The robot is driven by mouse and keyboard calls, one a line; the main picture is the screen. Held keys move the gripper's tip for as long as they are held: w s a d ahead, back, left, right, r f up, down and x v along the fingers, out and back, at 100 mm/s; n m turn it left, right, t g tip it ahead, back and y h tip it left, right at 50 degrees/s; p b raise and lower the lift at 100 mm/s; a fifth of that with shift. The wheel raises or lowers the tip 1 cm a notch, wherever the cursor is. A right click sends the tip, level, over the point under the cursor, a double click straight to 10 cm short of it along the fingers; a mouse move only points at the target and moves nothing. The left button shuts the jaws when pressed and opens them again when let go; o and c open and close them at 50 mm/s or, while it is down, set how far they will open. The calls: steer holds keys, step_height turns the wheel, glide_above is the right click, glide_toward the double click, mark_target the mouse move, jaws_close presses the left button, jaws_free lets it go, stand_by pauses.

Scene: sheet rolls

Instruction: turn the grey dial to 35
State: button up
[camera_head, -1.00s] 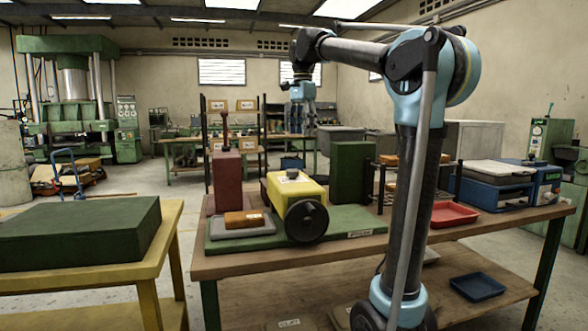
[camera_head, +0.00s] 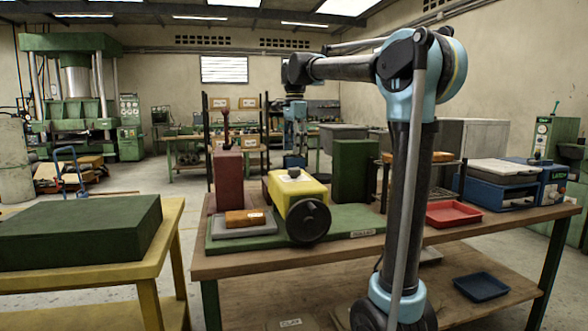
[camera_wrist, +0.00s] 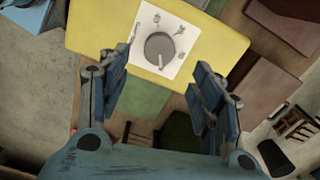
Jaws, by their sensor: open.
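The grey dial (camera_wrist: 160,47) is round and sits on a white square plate (camera_wrist: 184,42) on top of the yellow machine housing (camera_wrist: 95,22). Marks stand around the dial, too small and turned to read surely. A small pale mark shows at the dial's lower edge in the wrist view. In the head view the dial (camera_head: 294,173) is a small dark spot on top of the yellow housing (camera_head: 309,188). My gripper (camera_wrist: 160,82) is open and empty, its blue fingers apart on either side below the dial in the picture. In the head view it hangs above the housing (camera_head: 295,150).
A black handwheel (camera_head: 308,221) is on the housing's front. The green base (camera_head: 345,219) also carries a grey plate with an orange block (camera_head: 246,217). A red-brown block (camera_head: 228,176) stands left, a green block (camera_head: 354,171) right. A red tray (camera_head: 454,213) lies farther right.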

mark_target(295, 168)
step_height(295, 168, down, 8)
steer(key=shift+r, duration=0.2)
steer(key=c, duration=1.1)
